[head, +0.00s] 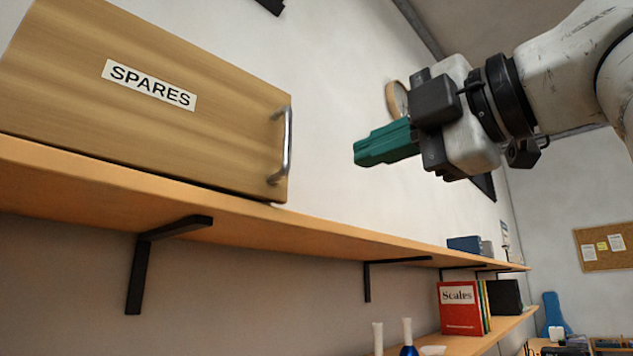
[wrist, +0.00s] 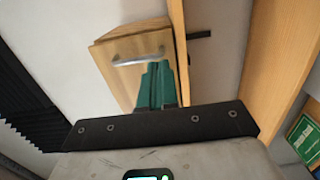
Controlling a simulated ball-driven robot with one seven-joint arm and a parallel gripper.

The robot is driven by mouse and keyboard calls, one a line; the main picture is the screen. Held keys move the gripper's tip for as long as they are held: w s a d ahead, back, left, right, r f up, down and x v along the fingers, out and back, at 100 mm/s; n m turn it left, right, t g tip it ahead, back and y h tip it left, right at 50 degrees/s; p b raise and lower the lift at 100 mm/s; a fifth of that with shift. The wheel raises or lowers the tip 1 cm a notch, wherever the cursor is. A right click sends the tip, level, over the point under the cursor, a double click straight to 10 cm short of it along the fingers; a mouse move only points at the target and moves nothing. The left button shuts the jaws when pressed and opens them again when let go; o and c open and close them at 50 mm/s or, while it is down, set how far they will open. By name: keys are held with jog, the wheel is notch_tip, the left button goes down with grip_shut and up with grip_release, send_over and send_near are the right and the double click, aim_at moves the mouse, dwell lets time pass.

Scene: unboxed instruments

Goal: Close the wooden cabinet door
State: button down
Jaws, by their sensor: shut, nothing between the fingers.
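The wooden cabinet door (head: 150,130) carries a SPARES label (head: 150,84) and stands at the left of the head view, above a long shelf. Its metal handle (head: 283,145) is upright near the door's right edge. I cannot tell whether the door is fully shut or slightly ajar. My gripper (head: 358,153) has teal fingers, shut and empty, pointing left toward the handle and apart from it in the head view. In the wrist view, the shut fingers (wrist: 157,66) overlap the lower part of the door (wrist: 127,78), below the handle (wrist: 139,59).
The long wooden shelf (head: 340,242) runs under the cabinet on black brackets (head: 140,265). Further along stand a blue box (head: 464,244), and on a lower shelf a red Scales book (head: 460,307). A round wooden object (head: 396,98) is behind my gripper. The wall space between handle and gripper looks clear.

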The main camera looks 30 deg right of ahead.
aim_at(286, 185)
jog(key=p+x, duration=0.4)
jog(key=x, duration=0.8)
jog(key=shift+w+r, duration=0.1)
jog(key=shift+w, duration=0.3)
